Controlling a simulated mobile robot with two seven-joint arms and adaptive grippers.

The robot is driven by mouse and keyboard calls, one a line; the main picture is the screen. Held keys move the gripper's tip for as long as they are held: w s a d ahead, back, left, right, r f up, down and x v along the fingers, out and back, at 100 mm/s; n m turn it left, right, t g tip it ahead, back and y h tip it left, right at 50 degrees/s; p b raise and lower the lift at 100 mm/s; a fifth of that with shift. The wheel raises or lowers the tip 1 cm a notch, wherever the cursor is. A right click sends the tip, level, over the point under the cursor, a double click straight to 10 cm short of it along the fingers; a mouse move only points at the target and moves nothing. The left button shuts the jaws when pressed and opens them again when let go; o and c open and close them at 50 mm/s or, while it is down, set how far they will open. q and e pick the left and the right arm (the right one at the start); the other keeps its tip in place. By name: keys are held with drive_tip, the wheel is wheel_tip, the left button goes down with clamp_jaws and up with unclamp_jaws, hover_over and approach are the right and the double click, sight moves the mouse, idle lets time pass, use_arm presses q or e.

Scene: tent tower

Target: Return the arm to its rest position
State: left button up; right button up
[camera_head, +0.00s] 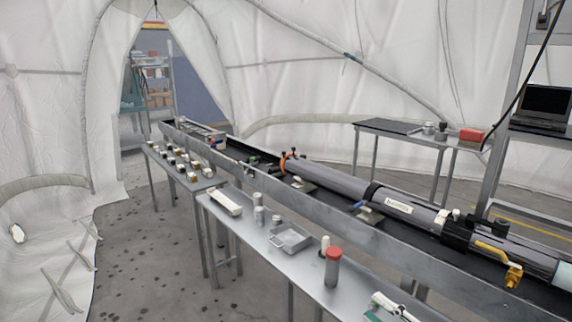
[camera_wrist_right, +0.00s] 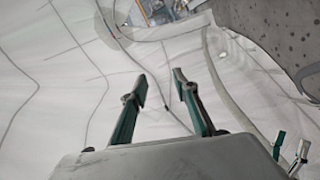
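My right gripper shows in the right wrist view (camera_wrist_right: 160,88), its two dark green and grey fingers spread apart with nothing between them. Behind the fingers is pale tent fabric, so it is clear of any object. In the head view only a small white and green part, seemingly of the right gripper (camera_head: 388,306), shows at the bottom edge, in front of the near table. My left gripper does not show clearly in either view. Small green and white pieces at the lower right of the wrist view cannot be told for certain.
A long metal table (camera_head: 262,252) holds a red-capped bottle (camera_head: 333,267), a square tray (camera_head: 290,238) and small containers. Behind it a long grey tube (camera_head: 335,182) lies along a rail. A laptop (camera_head: 543,104) stands at right. Floor (camera_head: 150,250) at left is free.

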drive_tip(key=s+f+m+g+h, duration=0.1)
drive_tip(key=s+f+m+h, duration=0.2)
drive_tip(key=s+f+m, duration=0.3)
drive_tip(key=s+f+m+g+h, duration=0.1)
drive_tip(key=s+f+m+h, duration=0.2)
drive_tip(key=f, duration=0.9)
drive_tip(key=s+f+m+g+h, duration=0.2)
drive_tip(key=s+f+m, duration=0.7)
drive_tip(key=s, duration=0.1)
drive_tip(key=shift+a+f+h, duration=0.25)
drive_tip(key=shift+f+h, duration=0.1)
drive_tip(key=shift+h, duration=0.05)
